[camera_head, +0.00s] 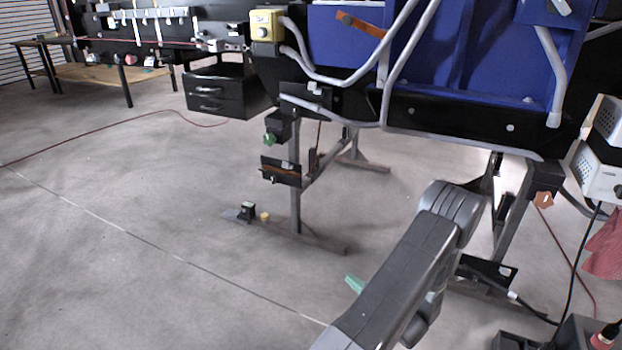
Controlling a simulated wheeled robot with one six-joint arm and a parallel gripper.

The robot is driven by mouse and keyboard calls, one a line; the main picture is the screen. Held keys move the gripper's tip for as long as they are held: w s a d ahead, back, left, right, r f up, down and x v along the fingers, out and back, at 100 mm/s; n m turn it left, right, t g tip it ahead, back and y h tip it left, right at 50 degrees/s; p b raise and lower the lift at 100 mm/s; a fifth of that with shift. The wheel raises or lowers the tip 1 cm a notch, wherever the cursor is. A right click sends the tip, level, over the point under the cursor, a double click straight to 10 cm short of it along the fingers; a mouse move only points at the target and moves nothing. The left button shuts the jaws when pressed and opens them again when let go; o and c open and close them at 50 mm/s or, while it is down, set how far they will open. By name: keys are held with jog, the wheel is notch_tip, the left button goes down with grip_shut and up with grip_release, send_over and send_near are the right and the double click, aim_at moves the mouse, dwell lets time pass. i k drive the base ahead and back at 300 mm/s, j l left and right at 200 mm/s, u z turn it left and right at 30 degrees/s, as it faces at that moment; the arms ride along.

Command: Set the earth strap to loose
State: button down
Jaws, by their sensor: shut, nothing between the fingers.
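I cannot tell for certain which part is the earth strap. A brown, copper-coloured strip (281,167) lies across a small black bracket on the stand's left upright, with a small fitting under it. Another orange-brown strip (360,25) is set at a slant on the blue housing at the top. My arm rises from the lower edge right of centre, and its elbow stands in front of the stand's right side. My gripper does not show; the arm beyond the elbow is mostly hidden.
A green knob (270,138) and an orange knob (544,199) sit on the stand. Grey tubes (384,105) run across the blue housing (335,40). A black drawer unit (222,90) stands behind. Cables trail at right. The floor (120,230) at left is mostly clear.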

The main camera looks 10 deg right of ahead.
aim_at(288, 172)
jog(key=i+l, duration=0.1)
jog(key=i, duration=1.7)
